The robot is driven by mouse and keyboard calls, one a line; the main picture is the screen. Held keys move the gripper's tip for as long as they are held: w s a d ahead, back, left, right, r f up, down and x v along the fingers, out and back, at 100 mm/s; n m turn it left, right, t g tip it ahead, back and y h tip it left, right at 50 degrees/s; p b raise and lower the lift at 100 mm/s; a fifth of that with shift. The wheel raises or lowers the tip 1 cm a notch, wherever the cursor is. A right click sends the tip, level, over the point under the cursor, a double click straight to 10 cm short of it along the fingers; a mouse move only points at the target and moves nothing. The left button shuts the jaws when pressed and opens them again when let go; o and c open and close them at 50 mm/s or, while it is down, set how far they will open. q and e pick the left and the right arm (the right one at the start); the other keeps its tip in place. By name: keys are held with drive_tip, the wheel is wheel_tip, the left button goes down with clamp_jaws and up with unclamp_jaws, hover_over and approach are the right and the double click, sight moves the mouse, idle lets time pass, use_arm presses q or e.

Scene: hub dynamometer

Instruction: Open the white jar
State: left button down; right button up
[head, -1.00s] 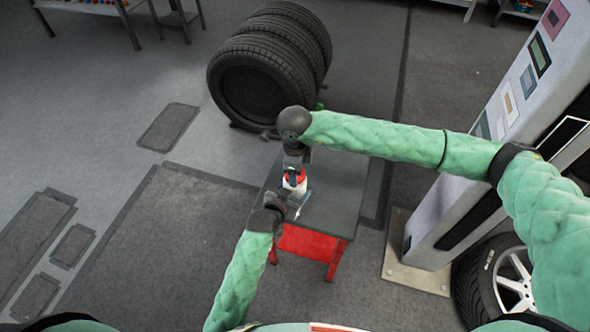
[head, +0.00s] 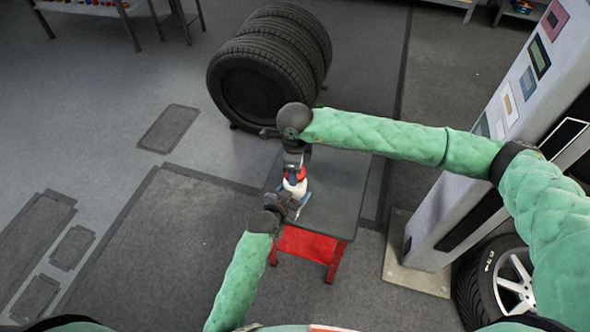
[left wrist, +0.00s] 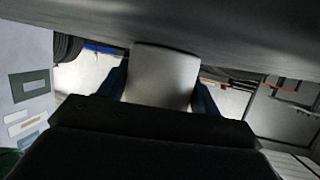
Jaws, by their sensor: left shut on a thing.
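The white jar (head: 298,189) with a red lid (head: 296,175) is above the dark top of the small red table (head: 341,190). My left gripper (head: 297,198) is shut on the jar's body from the near side. In the left wrist view the pale jar body (left wrist: 166,75) fills the space between the dark blue fingers of my left gripper (left wrist: 163,92). My right gripper (head: 294,168) points down over the lid. Its fingertips are close to the lid, but I cannot tell whether they grip it. The jar's far side is hidden.
A row of black tyres (head: 257,82) stands behind the table. A tall white machine (head: 480,165) stands at right, with a wheel (head: 497,283) near its base. The right part of the tabletop and the floor at left are clear.

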drive_tip(key=shift+r, duration=0.35)
drive_tip(key=shift+r, duration=2)
use_arm(q)
drive_tip(key=shift+c, duration=1.2)
unclamp_jaws()
